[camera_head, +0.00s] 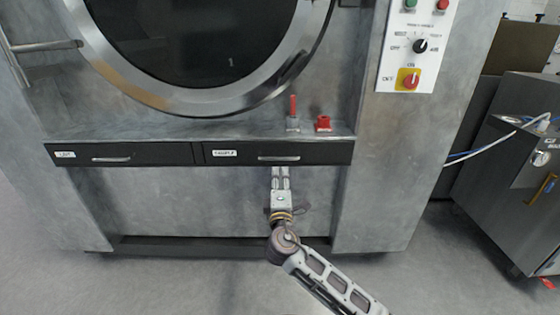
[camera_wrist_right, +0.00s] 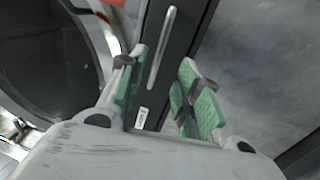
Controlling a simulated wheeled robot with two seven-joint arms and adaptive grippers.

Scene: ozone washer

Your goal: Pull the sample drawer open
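The sample drawer (camera_head: 240,159) is the right one of two dark drawers under the machine's round door. Its front looks flush with the drawer beside it, so it appears closed. Its silver bar handle (camera_head: 279,158) is on the front, right of the white label (camera_head: 224,153). My right gripper (camera_head: 280,170) is just below the handle in the head view. In the right wrist view its green-padded fingers (camera_wrist_right: 164,78) are apart, with the handle (camera_wrist_right: 162,45) appearing between and ahead of them. I cannot tell whether they touch it. My left gripper is not in view.
The other drawer (camera_head: 125,154) has its own handle, left of the sample drawer. A ledge above carries a red-topped tool (camera_head: 293,112) and a red block (camera_head: 323,123). A control panel (camera_head: 416,45) is at upper right. Grey floor is clear in front.

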